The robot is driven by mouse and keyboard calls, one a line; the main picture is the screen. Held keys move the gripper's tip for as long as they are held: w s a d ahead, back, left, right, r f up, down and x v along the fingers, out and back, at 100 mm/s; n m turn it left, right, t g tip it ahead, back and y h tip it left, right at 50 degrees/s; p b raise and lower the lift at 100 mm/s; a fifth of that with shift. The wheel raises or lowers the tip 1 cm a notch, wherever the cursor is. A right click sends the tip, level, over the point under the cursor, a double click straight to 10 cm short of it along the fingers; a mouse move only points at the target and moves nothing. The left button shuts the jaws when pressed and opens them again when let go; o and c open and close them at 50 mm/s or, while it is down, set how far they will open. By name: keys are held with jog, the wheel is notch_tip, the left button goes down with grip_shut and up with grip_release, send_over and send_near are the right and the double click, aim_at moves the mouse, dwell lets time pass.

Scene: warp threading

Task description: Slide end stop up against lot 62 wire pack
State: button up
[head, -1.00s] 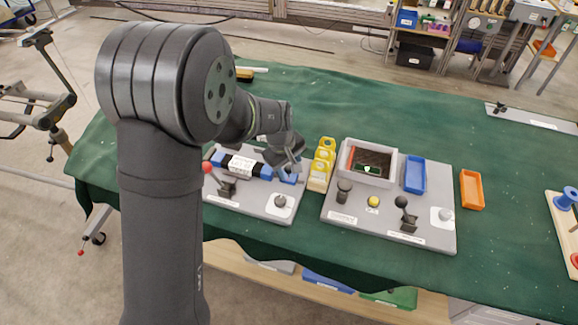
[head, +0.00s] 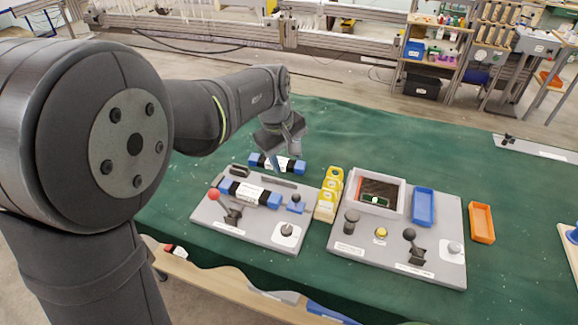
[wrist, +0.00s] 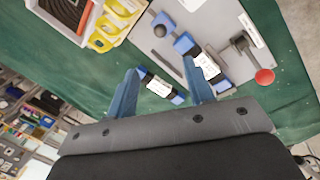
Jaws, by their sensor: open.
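A wire pack (head: 251,193) with blue ends, black bands and a white label lies on the left grey board; it also shows in the wrist view (wrist: 206,65). The label is too small to read. The end stop, seemingly a small blue block (head: 295,208) with a dark knob, sits just right of it, apart by a small gap; it also shows in the wrist view (wrist: 162,20). A similar second pack (head: 277,163) lies behind the board on the green cloth. My gripper (head: 279,163) is open and empty above that second pack, whose body (wrist: 159,87) shows between the fingers.
A red-knobbed lever (head: 214,194) stands at the board's left, and a round knob (head: 287,231) at its front. Yellow holders (head: 328,195) stand between this board and a second grey board (head: 345,237). A blue tray (head: 423,207) and orange tray (head: 481,222) are farther right.

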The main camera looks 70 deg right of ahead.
jog(key=shift+r, duration=0.2)
jog(key=m+t+y, duration=0.1)
jog(key=m+t, duration=0.2)
jog(key=m, duration=1)
send_near(297, 195)
jog(key=f, duration=0.3)
jog(key=w+f, duration=0.1)
jog(key=f, duration=0.5)
jog(key=shift+w+d+f, duration=0.25)
jog(key=shift+d+f, duration=0.05)
jog(key=shift+f, duration=0.05)
